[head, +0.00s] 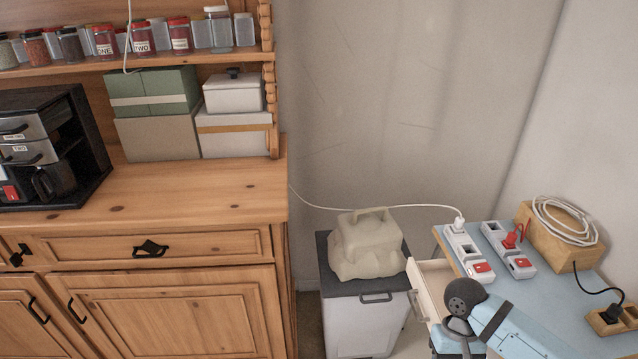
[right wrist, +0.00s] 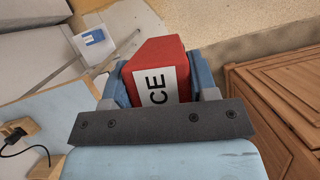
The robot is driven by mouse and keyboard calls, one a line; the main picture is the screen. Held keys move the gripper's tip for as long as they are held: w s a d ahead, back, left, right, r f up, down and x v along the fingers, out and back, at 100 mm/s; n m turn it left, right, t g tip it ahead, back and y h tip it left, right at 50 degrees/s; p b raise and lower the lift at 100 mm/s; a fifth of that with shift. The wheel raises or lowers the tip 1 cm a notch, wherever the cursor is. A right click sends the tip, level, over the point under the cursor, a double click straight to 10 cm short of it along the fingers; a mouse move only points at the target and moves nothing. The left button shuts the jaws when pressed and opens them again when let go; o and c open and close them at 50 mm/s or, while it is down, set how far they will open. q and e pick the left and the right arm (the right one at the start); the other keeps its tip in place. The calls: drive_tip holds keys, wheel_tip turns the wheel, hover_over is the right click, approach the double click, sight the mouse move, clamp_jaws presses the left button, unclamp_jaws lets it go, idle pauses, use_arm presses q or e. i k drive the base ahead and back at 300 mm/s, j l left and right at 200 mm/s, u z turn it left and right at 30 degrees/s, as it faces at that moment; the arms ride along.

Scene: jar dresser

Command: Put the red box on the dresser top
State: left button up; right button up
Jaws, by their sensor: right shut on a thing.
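A red box (right wrist: 158,55) with a white label showing the letters "CE" is in the right wrist view. My right gripper (right wrist: 160,82) is shut on it, with a blue finger on each side. In the head view my right arm (head: 505,325) comes in from the lower right; its fingers are at the bottom edge and I cannot make out the box there. The wooden dresser top (head: 200,190) is at the left, with bare wood in front of its boxes. My left gripper is not in view.
A black coffee machine (head: 50,145) stands on the dresser's left. Stacked boxes (head: 160,137) fill its back. A lumpy beige object (head: 367,245) sits on a white cabinet (head: 360,320) beside the dresser. A blue table (head: 560,290) with power strips (head: 467,255) and cables is at right.

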sight(221, 197)
drive_tip(key=j+u, duration=0.3)
drive_tip(key=i+j+u, duration=0.3)
drive_tip(key=j, duration=0.15)
drive_tip(key=i+j, duration=0.1)
drive_tip(key=j, duration=0.35)
drive_tip(key=i+j+u, duration=0.15)
drive_tip(key=j, duration=0.3)
